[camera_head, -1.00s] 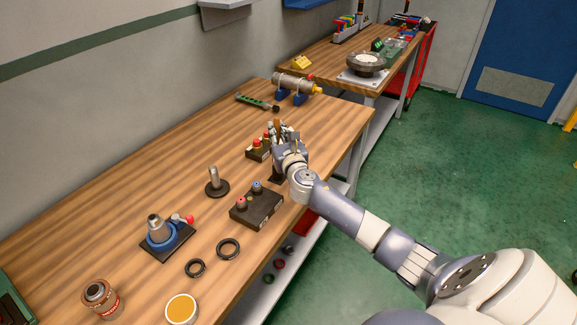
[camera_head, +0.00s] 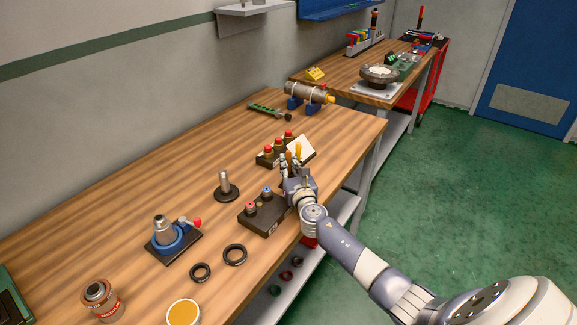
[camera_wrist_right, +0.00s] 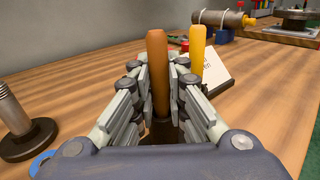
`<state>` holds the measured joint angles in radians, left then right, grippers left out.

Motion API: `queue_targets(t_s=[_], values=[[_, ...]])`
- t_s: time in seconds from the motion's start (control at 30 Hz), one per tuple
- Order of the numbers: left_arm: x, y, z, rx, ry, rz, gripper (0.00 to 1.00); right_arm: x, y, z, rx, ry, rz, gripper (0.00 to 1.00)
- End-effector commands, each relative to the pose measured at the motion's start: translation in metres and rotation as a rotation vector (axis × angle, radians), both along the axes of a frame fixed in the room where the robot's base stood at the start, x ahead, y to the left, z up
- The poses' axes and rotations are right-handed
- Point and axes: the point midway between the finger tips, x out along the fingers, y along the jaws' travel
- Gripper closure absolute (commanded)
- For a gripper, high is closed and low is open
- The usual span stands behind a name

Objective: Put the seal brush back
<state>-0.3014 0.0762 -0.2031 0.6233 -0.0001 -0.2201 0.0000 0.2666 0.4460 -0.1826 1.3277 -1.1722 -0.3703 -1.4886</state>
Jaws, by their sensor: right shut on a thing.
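The seal brush appears to be the tool with a brown wooden handle (camera_wrist_right: 158,75), upright between the fingers of my right gripper (camera_wrist_right: 161,95) in the right wrist view. The right gripper (camera_head: 291,170) is shut on it near the table's right edge in the head view, where the handle (camera_head: 289,158) shows just above the fingers. The brush's lower end is hidden by the gripper, so I cannot tell whether it is seated in anything. A yellow-handled tool (camera_wrist_right: 197,45) stands just behind it. My left gripper is out of view.
A white card (camera_head: 301,147) and a block with red-topped parts (camera_head: 272,152) stand behind the gripper. A dark block with buttons (camera_head: 262,214) and a metal post (camera_head: 225,185) stand to its left. Two black rings (camera_head: 235,254) lie nearer. The table's right edge is close.

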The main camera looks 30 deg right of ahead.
Motion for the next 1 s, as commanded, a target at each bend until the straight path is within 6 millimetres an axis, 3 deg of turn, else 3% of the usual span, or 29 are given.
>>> queue_targets(t_s=[0.1,0.13,0.2,0.63,0.77,1.0], values=[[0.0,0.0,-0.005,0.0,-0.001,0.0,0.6,0.0,0.0,-0.005,0.0,0.0,0.0,1.0],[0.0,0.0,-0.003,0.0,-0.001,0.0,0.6,0.0,0.0,-0.003,0.0,-0.001,0.0,0.82],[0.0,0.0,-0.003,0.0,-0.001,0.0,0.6,0.0,0.0,-0.003,0.0,0.0,0.0,0.67],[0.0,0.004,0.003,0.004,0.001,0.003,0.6,0.0,0.0,0.004,0.0,-0.001,0.0,0.67],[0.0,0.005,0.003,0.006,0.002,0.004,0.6,-0.016,0.006,0.0,0.0,0.0,0.001,0.67],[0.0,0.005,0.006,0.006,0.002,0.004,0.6,-0.063,0.021,0.0,0.0,0.002,0.003,0.67]])
